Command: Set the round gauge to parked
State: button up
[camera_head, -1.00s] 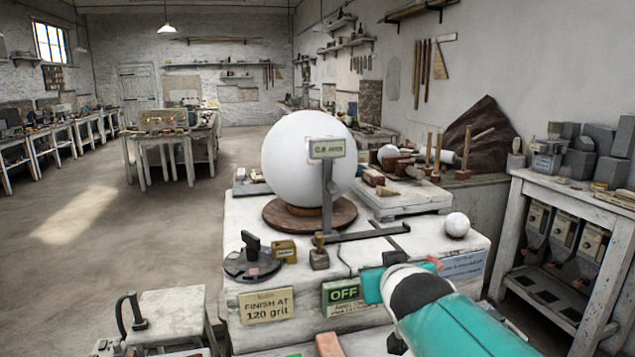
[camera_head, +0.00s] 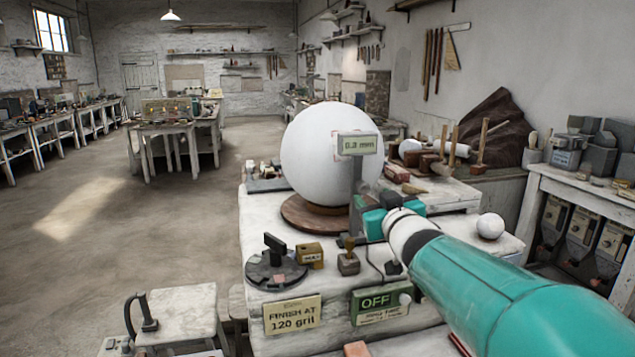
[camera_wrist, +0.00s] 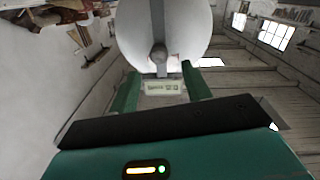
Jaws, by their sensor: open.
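The round gauge has a pale green display (camera_head: 357,144) reading about 0.3 mm, on a grey upright post (camera_head: 357,188) at the front of a big white plaster sphere (camera_head: 326,165). My gripper (camera_head: 378,222) is open beside the lower post; whether it touches the post is unclear. The gauge's foot is largely hidden by my gripper and arm.
The sphere sits on a brown round base (camera_head: 300,213) on a white plinth. In front are a black dial with a lever (camera_head: 275,265), a brass block (camera_head: 310,254), a green OFF sign (camera_head: 376,301) and a FINISH AT 120 grit sign (camera_head: 292,315). A small white ball (camera_head: 490,226) lies right.

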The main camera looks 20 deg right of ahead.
aim_at(359, 183)
jog(key=w, duration=1)
jog(key=shift+w+d, duration=0.35)
jog(key=shift+d, duration=0.1)
grip_shut()
